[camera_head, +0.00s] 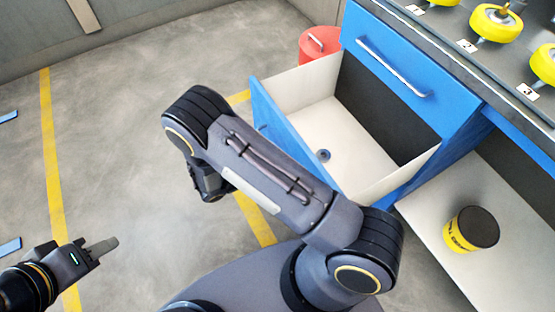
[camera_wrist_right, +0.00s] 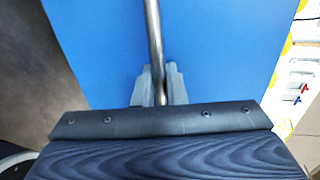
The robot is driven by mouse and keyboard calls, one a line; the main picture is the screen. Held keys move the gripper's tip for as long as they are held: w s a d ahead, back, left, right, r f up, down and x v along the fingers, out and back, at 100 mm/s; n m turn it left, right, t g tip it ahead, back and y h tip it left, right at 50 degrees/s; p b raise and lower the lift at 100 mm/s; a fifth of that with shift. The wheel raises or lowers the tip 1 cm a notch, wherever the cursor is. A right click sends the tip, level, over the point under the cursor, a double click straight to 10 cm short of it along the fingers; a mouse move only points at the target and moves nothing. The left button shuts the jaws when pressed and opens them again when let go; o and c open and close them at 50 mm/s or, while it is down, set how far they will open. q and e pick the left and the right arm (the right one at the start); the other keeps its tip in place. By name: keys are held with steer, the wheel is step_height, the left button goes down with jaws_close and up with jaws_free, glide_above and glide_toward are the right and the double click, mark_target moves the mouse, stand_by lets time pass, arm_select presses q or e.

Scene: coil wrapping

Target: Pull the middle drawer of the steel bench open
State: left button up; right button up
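The steel bench has blue drawer fronts. The closed top drawer (camera_head: 410,75) carries a long metal handle (camera_head: 392,66). Below it, a drawer that appears to be the middle one (camera_head: 375,150) stands pulled out, its pale floor and dark inner wall showing. Its blue front (camera_head: 262,108) is partly hidden by my right arm. In the right wrist view, my right gripper (camera_wrist_right: 160,88) has its fingers closed about a metal bar handle (camera_wrist_right: 153,35) on a blue panel (camera_wrist_right: 215,50). In the head view the right fingertips are hidden. My left gripper (camera_head: 102,247) is away at lower left, seen side-on, with nothing visible in it.
A small round grey object (camera_head: 323,155) lies in the open drawer. A black-and-yellow tub (camera_head: 472,229) stands on a pale shelf at right. Yellow coils (camera_head: 495,22) sit on the bench top. A red container (camera_head: 318,44) stands behind the drawer.

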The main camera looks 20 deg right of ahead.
steer(key=shift+o, duration=0.2)
steer(key=shift+a, duration=0.1)
steer(key=v, duration=0.7)
steer(key=shift+a, duration=0.25)
steer(key=shift+r, duration=0.1)
